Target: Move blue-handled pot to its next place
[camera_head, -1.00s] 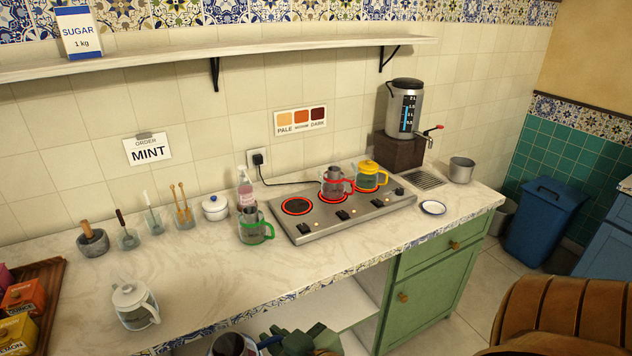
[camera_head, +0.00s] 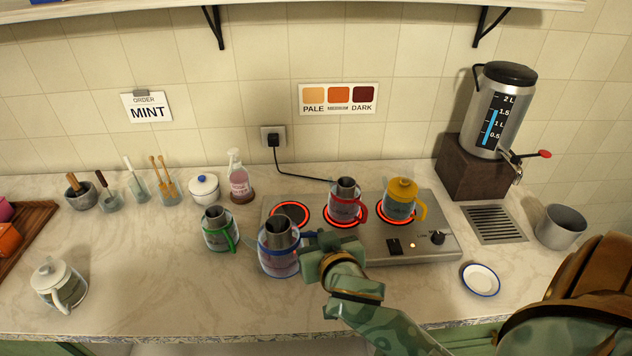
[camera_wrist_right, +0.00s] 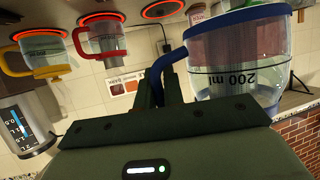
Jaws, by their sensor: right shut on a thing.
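The blue-handled pot (camera_head: 278,262) is a clear glass pot with a blue rim and a metal insert. It shows in the head view in front of the left end of the hotplate, and large in the right wrist view (camera_wrist_right: 240,60). My right gripper (camera_head: 312,255) is shut on its blue handle from the right side. The pot looks upright; whether it touches the counter I cannot tell. My left gripper is not in view.
The hotplate (camera_head: 440,245) has a bare glowing left burner (camera_head: 290,212). The red-handled pot (camera_head: 345,205) and yellow-lidded pot (camera_head: 402,198) stand on the other burners. The green-handled pot (camera_head: 217,232) is close on the left. A saucer (camera_head: 481,279) lies front right.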

